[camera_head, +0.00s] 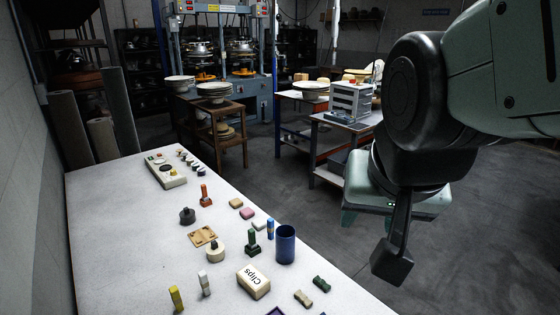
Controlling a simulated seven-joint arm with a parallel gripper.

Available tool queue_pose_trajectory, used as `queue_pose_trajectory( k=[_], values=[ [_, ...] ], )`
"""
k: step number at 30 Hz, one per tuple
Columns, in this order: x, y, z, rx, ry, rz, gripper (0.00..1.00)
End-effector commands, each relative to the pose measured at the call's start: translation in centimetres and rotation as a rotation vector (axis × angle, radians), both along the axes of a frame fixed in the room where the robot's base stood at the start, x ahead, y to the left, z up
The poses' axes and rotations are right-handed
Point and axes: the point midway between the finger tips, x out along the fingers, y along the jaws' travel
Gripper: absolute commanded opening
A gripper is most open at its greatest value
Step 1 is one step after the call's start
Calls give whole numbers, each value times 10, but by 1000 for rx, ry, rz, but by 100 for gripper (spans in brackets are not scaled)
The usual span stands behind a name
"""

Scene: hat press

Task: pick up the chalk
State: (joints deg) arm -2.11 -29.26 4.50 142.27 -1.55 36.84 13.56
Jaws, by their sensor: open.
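Nothing on the white table (130,240) is labelled as chalk, and I cannot tell for certain which thing it is. Upright sticks also stand there: a white one (204,283), a yellow one (176,298) and a blue one (270,229). My gripper (371,241) hangs to the right of these, beyond the table's right edge in the picture. It is open, with nothing seen between its fingers.
A blue cup (285,244) and a green-handled stamp (252,242) stand close to the whitish block. A box marked "Clips" (254,281), a dark weight (187,215) and a control box (165,169) are also on the table. The table's left side is mostly clear.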

Motion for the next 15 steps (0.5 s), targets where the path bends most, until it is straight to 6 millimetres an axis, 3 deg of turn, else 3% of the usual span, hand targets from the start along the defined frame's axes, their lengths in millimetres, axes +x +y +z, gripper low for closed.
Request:
queue_pose_trajectory(
  k=[1, 6, 10, 15],
  values=[
    [20, 10, -16, 27, 7, -28, 52],
    [74, 51, -65, 172, -12, -135, 52],
    [102, 89, -109, 323, -3, -215, 52],
    [119, 143, -170, 563, 51, -339, 52]
  ],
)
